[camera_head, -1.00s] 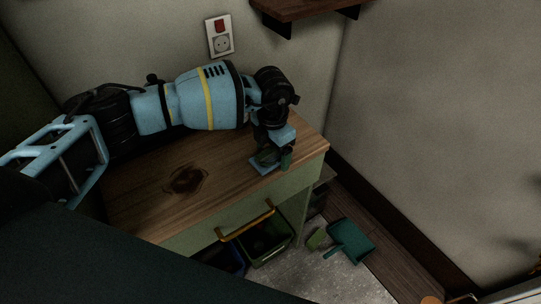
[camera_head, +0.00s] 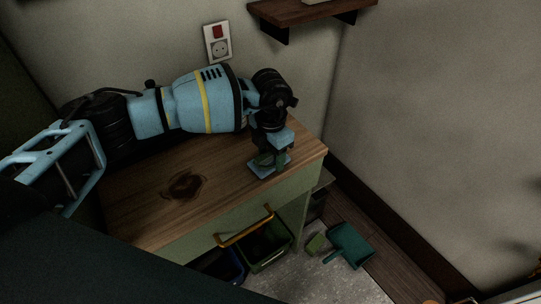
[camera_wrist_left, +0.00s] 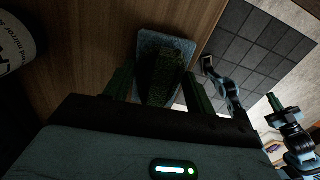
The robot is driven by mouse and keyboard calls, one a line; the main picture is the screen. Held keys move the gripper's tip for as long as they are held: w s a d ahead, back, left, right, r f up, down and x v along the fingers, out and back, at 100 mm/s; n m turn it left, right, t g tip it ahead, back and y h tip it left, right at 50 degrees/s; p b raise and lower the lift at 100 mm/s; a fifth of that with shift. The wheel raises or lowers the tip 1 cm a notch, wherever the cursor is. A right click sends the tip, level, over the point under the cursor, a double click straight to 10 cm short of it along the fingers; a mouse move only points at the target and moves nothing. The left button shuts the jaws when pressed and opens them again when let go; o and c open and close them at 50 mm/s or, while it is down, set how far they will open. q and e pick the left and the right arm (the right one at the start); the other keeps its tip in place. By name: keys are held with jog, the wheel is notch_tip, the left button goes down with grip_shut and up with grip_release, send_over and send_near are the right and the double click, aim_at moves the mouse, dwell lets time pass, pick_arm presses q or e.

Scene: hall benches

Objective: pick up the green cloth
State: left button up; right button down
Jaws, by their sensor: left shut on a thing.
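My left gripper (camera_head: 270,160) is over the right end of the wooden cabinet top (camera_head: 150,205), pointing down. In the left wrist view its two dark green fingers (camera_wrist_left: 158,88) are shut on the green cloth (camera_wrist_left: 160,72), a small dark textured piece between them. A flat blue-grey pad (camera_wrist_left: 152,42) lies just beyond the cloth; its pale blue edge shows below the fingers in the head view (camera_head: 258,170). Whether the cloth is clear of the pad cannot be told. Part of what looks like my right arm, with its gripper (camera_wrist_left: 276,104), shows small at the right of the wrist view.
A white labelled container (camera_wrist_left: 14,45) stands at the wrist view's left. A drawer front with a yellow handle (camera_head: 243,230) is below the top. A green bin (camera_head: 268,255), a blue bin (camera_head: 228,268) and a teal dustpan (camera_head: 350,245) are on the floor. A shelf (camera_head: 305,12) juts from the wall.

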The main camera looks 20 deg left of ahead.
aim_at(273, 154)
pick_arm(q)
jog(key=r, duration=0.3)
jog(key=shift+s+d, duration=0.3)
jog(key=shift+d, duration=0.05)
jog(key=s+d+r, duration=0.1)
jog(key=s+d, duration=0.8)
jog(key=d, duration=0.2)
jog(key=shift+s+d+r, duration=0.15)
jog(key=shift+s+d, duration=0.1)
jog(key=shift+d, duration=0.15)
